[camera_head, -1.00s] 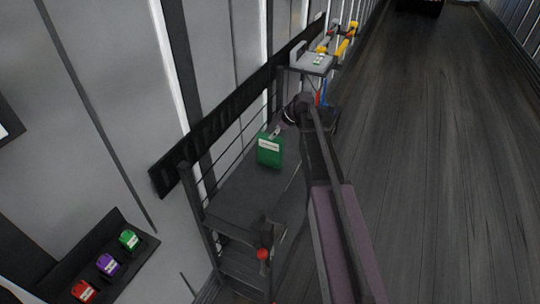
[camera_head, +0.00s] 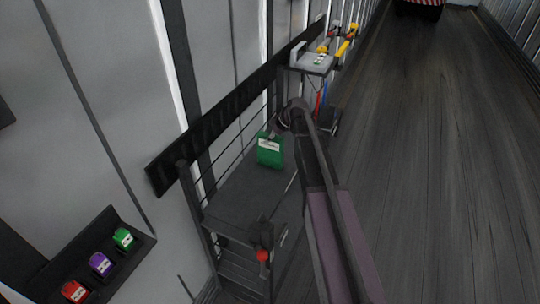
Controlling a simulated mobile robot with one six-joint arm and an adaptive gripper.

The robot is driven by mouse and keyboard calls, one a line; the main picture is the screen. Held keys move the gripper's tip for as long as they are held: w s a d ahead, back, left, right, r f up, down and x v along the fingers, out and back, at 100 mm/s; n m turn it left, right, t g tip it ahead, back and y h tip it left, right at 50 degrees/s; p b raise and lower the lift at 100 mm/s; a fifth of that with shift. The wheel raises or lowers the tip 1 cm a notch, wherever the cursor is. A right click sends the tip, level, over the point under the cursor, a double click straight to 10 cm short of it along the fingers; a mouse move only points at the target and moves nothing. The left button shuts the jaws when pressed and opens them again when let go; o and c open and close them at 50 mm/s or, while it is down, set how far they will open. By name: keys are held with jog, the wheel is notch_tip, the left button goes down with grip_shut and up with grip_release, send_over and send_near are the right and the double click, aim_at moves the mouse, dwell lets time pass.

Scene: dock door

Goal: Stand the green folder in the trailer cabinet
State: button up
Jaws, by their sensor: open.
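The green folder (camera_head: 269,152) stands upright on the top of a dark grey cart (camera_head: 243,195) against the wall, with a white label near its top edge. My gripper (camera_head: 275,136) is at the folder's upper edge, its fingers small and dark in this view. The jaws are open; I cannot tell whether they touch the folder. My arm comes in from the lower right and hides part of the cart. I cannot make out the trailer cabinet for sure.
A wall shelf (camera_head: 92,262) at lower left holds red, purple and green labelled items. A red knob (camera_head: 263,256) sits at the cart's near end. A stand with yellow tools (camera_head: 344,45) is farther back. The plank floor (camera_head: 440,170) on the right is clear.

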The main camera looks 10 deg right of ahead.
jog(key=shift+b+x, duration=0.55)
jog(key=shift+x, duration=0.45)
jog(key=shift+c, duration=0.2)
grip_shut()
